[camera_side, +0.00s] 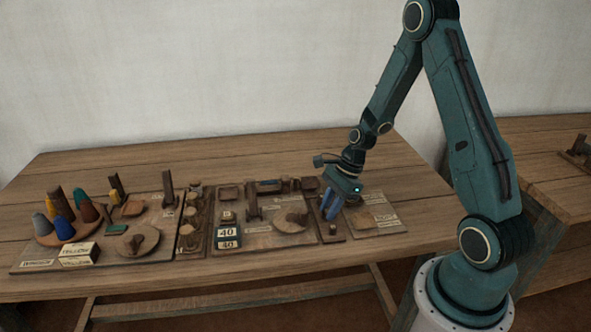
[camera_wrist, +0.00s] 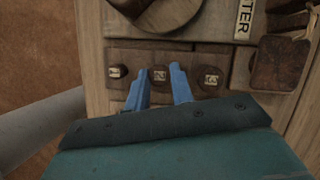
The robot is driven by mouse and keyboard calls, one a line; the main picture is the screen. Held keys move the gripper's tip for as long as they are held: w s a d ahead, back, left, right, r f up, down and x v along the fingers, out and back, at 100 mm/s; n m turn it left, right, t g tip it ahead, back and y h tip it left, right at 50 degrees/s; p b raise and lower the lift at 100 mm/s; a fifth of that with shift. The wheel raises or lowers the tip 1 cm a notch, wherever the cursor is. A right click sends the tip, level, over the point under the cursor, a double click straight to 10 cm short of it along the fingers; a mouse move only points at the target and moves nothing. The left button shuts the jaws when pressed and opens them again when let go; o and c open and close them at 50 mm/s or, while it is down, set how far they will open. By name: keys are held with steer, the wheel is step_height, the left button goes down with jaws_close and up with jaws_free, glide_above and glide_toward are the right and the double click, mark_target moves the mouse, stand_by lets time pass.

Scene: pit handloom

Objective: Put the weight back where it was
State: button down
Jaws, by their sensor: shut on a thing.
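My gripper (camera_side: 329,205) has its two blue fingers pointing down at the right part of the work board. The row lies over a wooden strip (camera_wrist: 185,47). I cannot tell whether the held weight touches the strip. In the side view my fingers hide it.
A round wooden piece (camera_wrist: 165,12) lies just beyond the row. A dark block (camera_wrist: 280,62) stands to the right.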

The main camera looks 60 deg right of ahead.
steer(key=c, duration=1.2)
jaws_free()
steer(key=v, duration=1.2)
steer(key=shift+r, duration=0.1)
steer(key=s+a+r+n+h, duration=0.3)
steer(key=s+a+r+n, duration=0.1)
steer(key=a+r+n, duration=0.65)
steer(key=s+a+r+n+t, duration=0.1)
steer(key=s+a+r+n, duration=0.1)
steer(key=s+n, duration=0.3)
steer(key=s+a+r+n+t, duration=0.2)
steer(key=s+a+r+n, duration=0.1)
steer(key=s+n, duration=0.3)
steer(key=shift+a+r+n+h, duration=0.3)
steer(key=shift+r+n+h, duration=0.1)
steer(key=shift+n, duration=0.85)
